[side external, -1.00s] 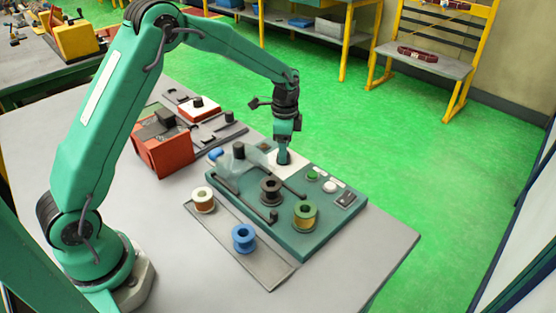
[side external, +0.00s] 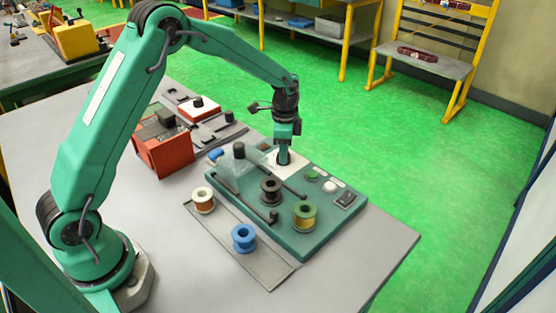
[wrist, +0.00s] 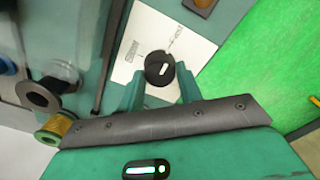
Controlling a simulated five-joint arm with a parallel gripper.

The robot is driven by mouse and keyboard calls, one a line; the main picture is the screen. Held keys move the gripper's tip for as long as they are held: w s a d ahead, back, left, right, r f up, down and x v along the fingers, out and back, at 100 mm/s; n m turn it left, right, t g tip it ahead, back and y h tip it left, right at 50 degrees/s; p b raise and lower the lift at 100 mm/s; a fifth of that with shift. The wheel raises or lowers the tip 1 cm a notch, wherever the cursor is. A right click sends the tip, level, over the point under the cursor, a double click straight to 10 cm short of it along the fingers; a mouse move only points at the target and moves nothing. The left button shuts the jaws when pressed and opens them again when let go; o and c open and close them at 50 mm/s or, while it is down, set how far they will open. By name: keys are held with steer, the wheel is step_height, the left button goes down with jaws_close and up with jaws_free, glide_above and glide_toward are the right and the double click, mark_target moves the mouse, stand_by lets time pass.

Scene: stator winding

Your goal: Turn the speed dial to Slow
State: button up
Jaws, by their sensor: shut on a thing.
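My gripper (wrist: 160,78) is shut on the dial, one green finger on each side. In the side view my gripper (side external: 283,158) points straight down onto the card (side external: 272,157) on the green panel (side external: 300,245), and its fingers largely hide the dial.
A black spool (side external: 270,190) and a green-yellow spool (side external: 305,214) stand on the panel. A white spool (side external: 203,199) and a blue spool (side external: 243,238) stand on a grey tray (side external: 268,280). A rocker switch (side external: 346,199) sits at the panel's right. A red box (side external: 165,155) stands left.

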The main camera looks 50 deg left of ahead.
steer(key=shift+n, duration=0.3)
steer(key=n, duration=0.8)
steer(key=shift+n, duration=0.4)
steer(key=n, duration=0.4)
steer(key=shift+n, duration=0.3)
steer(key=shift+a+r+n, duration=0.1)
steer(key=shift+n, duration=1.9)
steer(key=o, duration=1)
